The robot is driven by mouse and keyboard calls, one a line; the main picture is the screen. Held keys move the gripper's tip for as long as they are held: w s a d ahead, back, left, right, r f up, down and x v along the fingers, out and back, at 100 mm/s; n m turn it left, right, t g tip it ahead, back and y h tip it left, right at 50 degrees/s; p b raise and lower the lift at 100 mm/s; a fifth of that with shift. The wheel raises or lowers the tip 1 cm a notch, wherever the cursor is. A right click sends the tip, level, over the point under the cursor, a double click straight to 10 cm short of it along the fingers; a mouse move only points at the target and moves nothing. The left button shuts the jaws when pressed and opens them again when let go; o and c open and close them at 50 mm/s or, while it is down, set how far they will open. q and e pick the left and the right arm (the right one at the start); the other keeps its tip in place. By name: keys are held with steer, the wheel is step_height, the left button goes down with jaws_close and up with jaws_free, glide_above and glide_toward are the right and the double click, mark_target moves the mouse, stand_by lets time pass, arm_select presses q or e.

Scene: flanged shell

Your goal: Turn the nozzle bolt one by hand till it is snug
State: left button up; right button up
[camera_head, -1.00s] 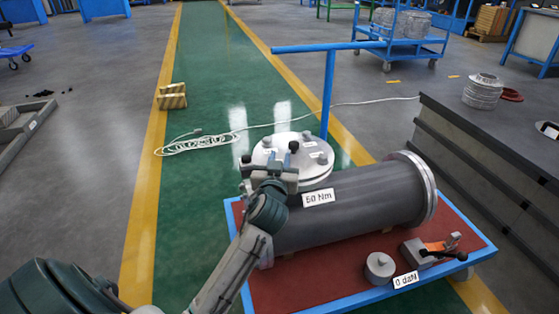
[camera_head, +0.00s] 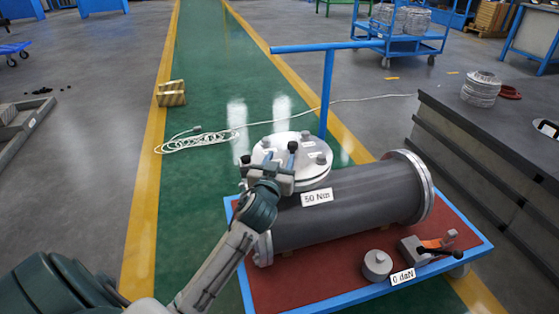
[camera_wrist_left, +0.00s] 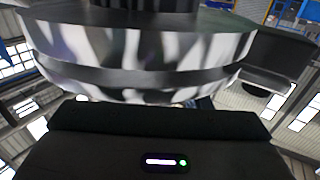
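A grey tank (camera_head: 345,203) lies on its side on a red-topped, blue-edged cart. A pale round flanged lid (camera_head: 309,172) with several bolts sits on its nozzle at the upper left. The plate in front of the tank reads "50 Nm" (camera_head: 316,197). My left gripper (camera_head: 268,153) is at the lid's near left edge, its dark fingertips apart. I cannot tell which bolt is bolt one, nor whether a finger touches one. In the left wrist view a shiny round rim (camera_wrist_left: 140,55) fills the upper part; the fingertips are hidden there. My right gripper is out of view.
The cart (camera_head: 300,300) also carries a small grey cylinder (camera_head: 377,265), an orange-and-grey clamp-like tool (camera_head: 428,248) and a "0 daN" plate (camera_head: 402,277). A blue post (camera_head: 327,95) rises behind the lid. A dark bench (camera_head: 480,150) stands right. White cable (camera_head: 200,142) lies on the green floor.

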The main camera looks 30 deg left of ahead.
arm_select(q)
steer(key=shift+s, duration=0.2)
steer(key=p+v, duration=0.1)
steer(key=v, duration=0.9)
steer(key=shift+s, duration=0.15)
steer(key=shift+d, duration=0.1)
